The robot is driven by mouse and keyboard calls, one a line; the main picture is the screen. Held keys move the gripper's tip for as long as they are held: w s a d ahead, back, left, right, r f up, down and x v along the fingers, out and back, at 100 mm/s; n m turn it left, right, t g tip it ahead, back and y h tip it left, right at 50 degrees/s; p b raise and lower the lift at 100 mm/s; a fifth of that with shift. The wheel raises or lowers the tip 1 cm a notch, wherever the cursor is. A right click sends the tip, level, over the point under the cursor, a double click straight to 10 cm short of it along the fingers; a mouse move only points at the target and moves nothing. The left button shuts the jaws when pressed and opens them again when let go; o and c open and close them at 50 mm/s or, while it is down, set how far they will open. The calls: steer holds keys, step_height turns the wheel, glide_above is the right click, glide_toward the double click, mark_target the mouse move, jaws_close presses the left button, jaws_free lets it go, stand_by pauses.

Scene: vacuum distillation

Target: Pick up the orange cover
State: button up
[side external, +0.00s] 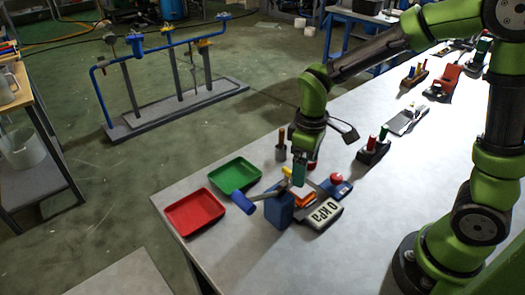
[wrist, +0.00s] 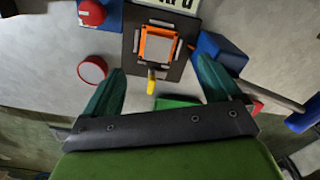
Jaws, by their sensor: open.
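The orange cover (side external: 302,199) sits on the dark plate of a device on the table, beside a blue block. In the wrist view it is an orange square frame (wrist: 143,47) around a pale grey centre, near the top middle. My gripper (side external: 298,182) is over the device, pointing down, close above the cover. In the wrist view its two teal fingers (wrist: 160,78) are spread apart with nothing held between them, and the cover lies beyond their tips. In the side view the fingers partly hide the cover. A yellow piece (wrist: 151,82) projects beside the cover.
The blue block (side external: 278,211) carries a lever with a blue handle (side external: 242,203). A "0 kPa" display (side external: 321,214) and a red button (side external: 337,177) stand close by. A green tray (side external: 235,174) and a red tray (side external: 194,211) lie left. The table's front centre is clear.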

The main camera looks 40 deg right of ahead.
mark_target(301, 190)
steer(key=f, duration=0.8)
steer(key=shift+w+d+f, duration=0.15)
steer(key=shift+w, duration=0.15)
steer(key=c, duration=1.3)
